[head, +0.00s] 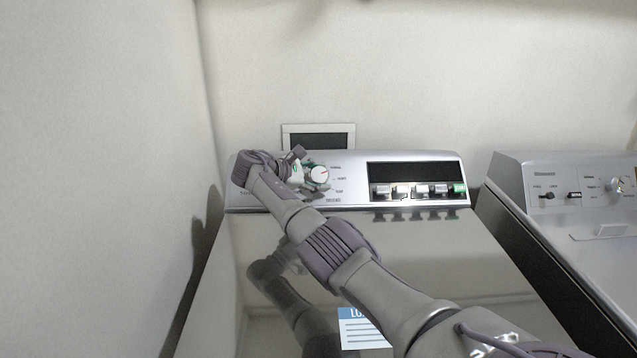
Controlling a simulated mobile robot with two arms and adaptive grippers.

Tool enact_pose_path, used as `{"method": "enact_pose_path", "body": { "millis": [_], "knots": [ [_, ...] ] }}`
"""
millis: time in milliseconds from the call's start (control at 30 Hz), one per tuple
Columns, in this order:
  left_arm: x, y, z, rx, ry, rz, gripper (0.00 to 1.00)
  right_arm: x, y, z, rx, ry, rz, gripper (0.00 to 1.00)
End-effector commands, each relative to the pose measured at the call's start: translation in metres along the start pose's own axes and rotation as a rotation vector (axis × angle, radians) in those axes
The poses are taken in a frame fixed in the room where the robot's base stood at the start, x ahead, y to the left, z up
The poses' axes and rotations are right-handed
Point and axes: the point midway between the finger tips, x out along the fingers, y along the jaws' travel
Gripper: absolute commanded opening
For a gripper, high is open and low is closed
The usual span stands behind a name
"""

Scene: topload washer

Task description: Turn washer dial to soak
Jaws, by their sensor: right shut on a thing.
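The washer dial (319,175) is a round white-faced knob with a short red mark, on the left part of the washer's control panel (415,155). Small printed labels stand in a column to the right of the dial; they are too small to read surely. My right gripper (311,174) reaches the dial from the left and is shut on it, with its fingers around the knob's edge. My arm hides the panel's lower left part. My left gripper is not in view.
A dark display (410,172) and a row of several push buttons (420,190) sit right of the dial. The glossy lid (450,255) bears a blue and white label (360,332). A second machine (575,190) stands at the right. A wall (100,150) is close on the left.

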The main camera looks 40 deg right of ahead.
Motion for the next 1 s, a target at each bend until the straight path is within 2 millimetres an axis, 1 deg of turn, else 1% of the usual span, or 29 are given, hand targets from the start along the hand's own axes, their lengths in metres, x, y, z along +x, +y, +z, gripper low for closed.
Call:
{"method": "enact_pose_path", "body": {
  "millis": [33, 200, 667, 700, 833, 1000],
  "knots": [
    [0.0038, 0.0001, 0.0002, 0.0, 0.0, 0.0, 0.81, 0.0002, -0.0016, -0.0018, 0.009, 0.001, -0.014, 0.2],
    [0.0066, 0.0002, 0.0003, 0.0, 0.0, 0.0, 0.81, 0.0003, -0.0011, -0.0008, 0.028, 0.0, -0.038, 0.2],
    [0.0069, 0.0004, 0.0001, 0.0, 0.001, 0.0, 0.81, 0.0005, -0.0008, -0.0002, 0.035, -0.001, -0.045, 0.2],
    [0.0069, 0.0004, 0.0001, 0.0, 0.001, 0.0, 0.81, 0.0006, -0.0008, -0.0002, 0.034, -0.001, -0.045, 0.58],
    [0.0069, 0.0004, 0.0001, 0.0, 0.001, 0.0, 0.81, 0.0005, -0.0006, -0.0001, 0.034, 0.0, -0.045, 0.79],
    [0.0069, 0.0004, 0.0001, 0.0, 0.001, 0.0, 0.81, 0.0004, -0.0003, 0.0, 0.034, 0.0, -0.044, 0.81]
  ]
}}
